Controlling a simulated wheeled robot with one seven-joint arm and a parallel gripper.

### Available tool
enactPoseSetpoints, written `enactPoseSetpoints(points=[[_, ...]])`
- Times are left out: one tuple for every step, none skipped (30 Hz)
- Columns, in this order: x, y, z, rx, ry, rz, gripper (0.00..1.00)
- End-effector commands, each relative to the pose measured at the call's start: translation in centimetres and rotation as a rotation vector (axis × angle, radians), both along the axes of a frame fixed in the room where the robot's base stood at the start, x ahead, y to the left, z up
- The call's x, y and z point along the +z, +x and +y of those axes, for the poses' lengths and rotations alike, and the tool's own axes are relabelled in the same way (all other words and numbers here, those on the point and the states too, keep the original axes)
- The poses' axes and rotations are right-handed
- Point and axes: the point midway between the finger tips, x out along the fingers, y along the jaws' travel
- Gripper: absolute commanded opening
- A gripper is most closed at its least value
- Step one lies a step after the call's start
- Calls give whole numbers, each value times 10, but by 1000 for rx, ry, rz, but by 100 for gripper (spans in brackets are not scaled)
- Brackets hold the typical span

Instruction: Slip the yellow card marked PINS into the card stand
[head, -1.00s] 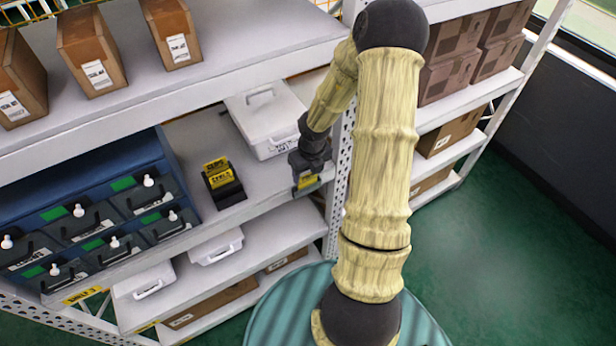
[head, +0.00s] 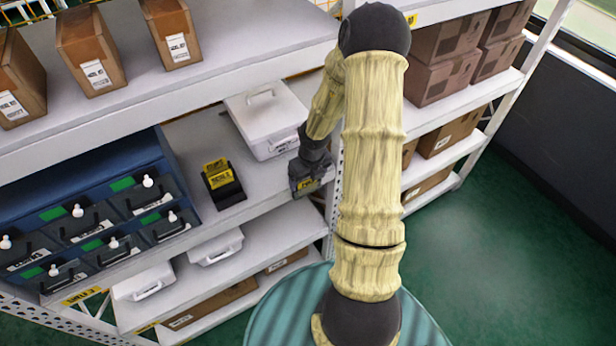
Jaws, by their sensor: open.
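The card stand (head: 225,192) is a small black block on the middle shelf, right of the blue drawer cabinet. Yellow cards (head: 217,173) with dark lettering stand in it, one behind the other.
A white lidded box (head: 264,118) stands on the shelf behind, between stand and gripper. The blue drawer cabinet (head: 170,165) is at left. A perforated upright (head: 336,190) rises close to the right of my gripper. The shelf between stand and gripper is clear.

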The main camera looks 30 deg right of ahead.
Motion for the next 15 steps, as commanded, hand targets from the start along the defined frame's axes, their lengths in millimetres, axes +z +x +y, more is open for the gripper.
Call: enactPoseSetpoints(points=[[0,0,0,0,0,0,80],[0,0,0,0,0,0,80],[-1,0,0,0,0,0,80],[-1,0,0,-1,-1,0,80],[-1,0,0,-1,-1,-1,80],[-2,0,0,-1,-1,-1,80],[-3,0,0,-1,-1,-1,80],[2,0,-1,-2,-1,-2,80],[10,-1,0,-2,0,-3,80],[15,-2,-1,-3,1,-2,80],[20,-2,-1,-2,0,-3,80],[27,-3,-1,-3,0,-4,80],[31,-3,0,-1,-1,-3,80],[35,-2,2,-1,0,-4,80],[41,-2,3,-2,-1,-3,80]])
